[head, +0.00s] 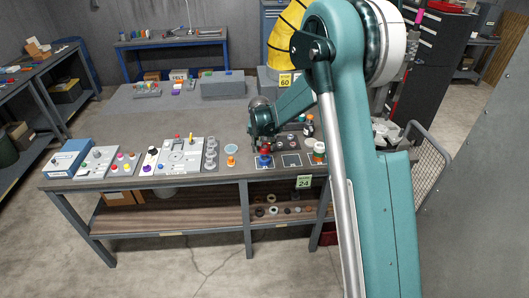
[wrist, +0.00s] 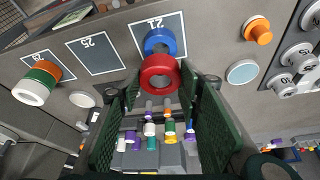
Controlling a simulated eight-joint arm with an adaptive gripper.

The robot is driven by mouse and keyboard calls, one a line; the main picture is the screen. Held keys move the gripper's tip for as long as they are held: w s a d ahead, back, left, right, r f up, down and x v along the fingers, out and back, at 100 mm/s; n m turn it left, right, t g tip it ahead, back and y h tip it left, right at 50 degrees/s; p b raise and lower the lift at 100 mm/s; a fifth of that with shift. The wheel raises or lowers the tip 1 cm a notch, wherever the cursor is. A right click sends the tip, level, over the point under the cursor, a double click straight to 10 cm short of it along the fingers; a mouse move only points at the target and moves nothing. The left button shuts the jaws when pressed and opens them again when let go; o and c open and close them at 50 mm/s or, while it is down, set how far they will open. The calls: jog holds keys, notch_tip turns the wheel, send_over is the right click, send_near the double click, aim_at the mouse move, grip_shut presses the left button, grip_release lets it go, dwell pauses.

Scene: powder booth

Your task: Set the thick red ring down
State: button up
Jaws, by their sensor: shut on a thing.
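The thick red ring (wrist: 160,72) is between the two green fingers of my gripper (wrist: 160,78), near their tips. My gripper is shut on it. A blue ring (wrist: 161,42) lies on the dark square marked 21 (wrist: 143,24), just beyond the red ring in the wrist view. In the head view the red ring (head: 265,151) shows right above the blue ring (head: 265,161), below my gripper (head: 264,144). I cannot tell whether the two rings touch.
An orange, green and white stack (wrist: 38,82) stands on another marked square. A bare marked square (wrist: 96,55) lies between. An orange piece (wrist: 257,30) and grey numbered cylinders (wrist: 290,62) stand on the right in the wrist view. A dark bottle (head: 309,127) is near my gripper.

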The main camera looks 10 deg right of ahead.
aim_at(264, 150)
jog(key=shift+f, duration=1.9)
jog(key=shift+f+b, duration=0.4)
jog(key=shift+f, duration=0.1)
jog(key=o, duration=1)
jog(key=shift+r, duration=0.15)
jog(key=shift+r+p, duration=0.5)
jog(key=shift+p, duration=0.15)
jog(key=shift+b+v, duration=0.35)
jog(key=shift+v, duration=5.55)
jog(key=shift+s+f, duration=0.1)
jog(key=shift+s, duration=0.05)
